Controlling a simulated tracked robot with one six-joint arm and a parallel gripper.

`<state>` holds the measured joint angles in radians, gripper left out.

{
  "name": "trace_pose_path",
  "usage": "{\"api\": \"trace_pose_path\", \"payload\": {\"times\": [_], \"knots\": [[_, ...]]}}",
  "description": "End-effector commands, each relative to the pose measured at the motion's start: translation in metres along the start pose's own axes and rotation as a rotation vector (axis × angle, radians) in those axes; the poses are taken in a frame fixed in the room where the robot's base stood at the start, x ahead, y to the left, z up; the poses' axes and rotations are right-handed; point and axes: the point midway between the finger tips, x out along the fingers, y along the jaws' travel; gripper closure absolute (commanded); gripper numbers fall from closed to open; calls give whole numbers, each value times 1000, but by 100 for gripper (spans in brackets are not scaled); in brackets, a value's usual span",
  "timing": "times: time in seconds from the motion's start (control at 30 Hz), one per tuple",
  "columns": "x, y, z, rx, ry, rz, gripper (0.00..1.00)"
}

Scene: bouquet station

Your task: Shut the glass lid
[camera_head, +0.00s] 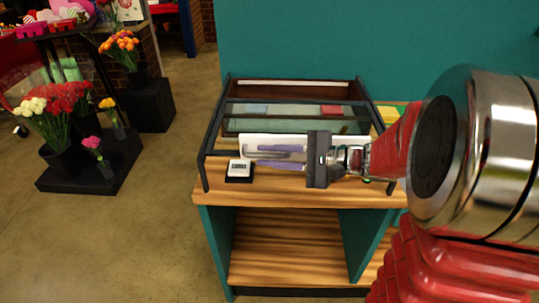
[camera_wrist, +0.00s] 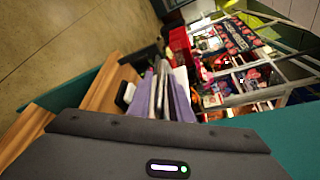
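The glass lid (camera_head: 226,109) shows as a thin black frame over the dark case on the wooden counter. Its clear pane is hard to make out, and I cannot tell its exact angle. My gripper (camera_head: 256,158) reaches in from the right, over the front part of the case, with its two purple fingers pointing left. The fingers are apart, with a gap between them. In the wrist view my gripper (camera_wrist: 164,82) shows its purple fingers beyond the grey palm. I cannot tell whether they touch the frame. My arm and gripper hide the case's right front.
A small white device on a black base (camera_head: 239,170) sits at the counter's left front. The wooden counter (camera_head: 215,198) has open shelves below. A teal wall (camera_head: 300,40) stands behind. Flower stands (camera_head: 95,165) are to the left, with clear floor between.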

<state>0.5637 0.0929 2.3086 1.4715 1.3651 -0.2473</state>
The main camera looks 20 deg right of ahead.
Motion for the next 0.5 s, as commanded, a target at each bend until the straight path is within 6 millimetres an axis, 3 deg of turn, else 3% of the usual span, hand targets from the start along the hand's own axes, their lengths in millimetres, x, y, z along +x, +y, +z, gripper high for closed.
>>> {"api": "trace_pose_path", "payload": {"times": [0.37, 0.5], "knots": [[6, 0, 0, -1, 0, 0, 82], [6, 0, 0, -1, 0, 0, 89]]}}
